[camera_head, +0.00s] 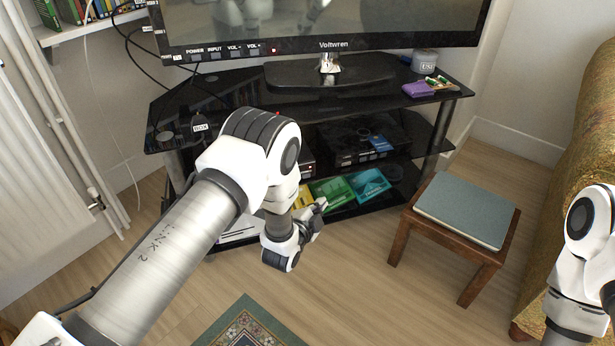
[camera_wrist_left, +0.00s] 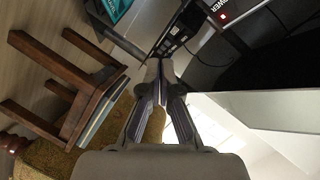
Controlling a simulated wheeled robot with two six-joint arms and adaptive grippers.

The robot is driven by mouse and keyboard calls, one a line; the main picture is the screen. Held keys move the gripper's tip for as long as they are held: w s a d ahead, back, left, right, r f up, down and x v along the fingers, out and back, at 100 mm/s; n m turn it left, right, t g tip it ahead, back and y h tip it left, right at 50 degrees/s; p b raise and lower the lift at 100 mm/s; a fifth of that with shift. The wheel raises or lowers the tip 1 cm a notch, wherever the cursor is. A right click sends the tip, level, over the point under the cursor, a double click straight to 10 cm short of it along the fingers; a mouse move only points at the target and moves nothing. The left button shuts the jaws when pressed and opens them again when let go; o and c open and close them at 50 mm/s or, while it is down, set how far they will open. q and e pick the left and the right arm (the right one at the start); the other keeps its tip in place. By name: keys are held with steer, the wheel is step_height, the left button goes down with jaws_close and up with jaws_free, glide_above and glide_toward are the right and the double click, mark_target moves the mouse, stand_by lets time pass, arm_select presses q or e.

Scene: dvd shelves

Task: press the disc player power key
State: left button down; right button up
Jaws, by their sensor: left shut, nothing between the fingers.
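A black boxy device (camera_head: 345,158) with small pale labels on its front sits on the middle shelf of the TV stand. Another dark device front (camera_head: 308,158) with a tiny red light shows just left of it, mostly hidden behind my left arm. I cannot tell which is the disc player. In the left wrist view a POWER label (camera_wrist_left: 220,8) with a red spot beside it shows at the top right. My left gripper (camera_head: 319,206) is shut and empty, in front of the lower shelf; its closed fingers (camera_wrist_left: 160,72) are apart from the label. My right gripper is out of view.
The television (camera_head: 330,45) stands on the black glass stand (camera_head: 245,85). Colourful cases (camera_head: 335,190) lie on the low shelf. A wooden stool (camera_head: 455,243) with a grey-blue top and a sofa (camera_head: 585,130) stand to the right. Cables hang at the left.

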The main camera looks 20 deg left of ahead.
mark_target(306, 176)
arm_select(q)
steer(key=w+a+b, duration=0.3)
steer(key=w+a, duration=0.2)
steer(key=w, duration=0.1)
steer(key=shift+w, duration=0.35)
stand_by(1.1)
steer(key=shift+w+a, duration=0.3)
steer(key=shift+w+a+b, duration=0.2)
steer(key=shift+w+b, duration=0.1)
stand_by(0.6)
stand_by(0.3)
steer(key=shift+s+d+p, duration=0.5)
steer(key=shift+s+p, duration=0.05)
steer(key=shift+s, duration=0.1)
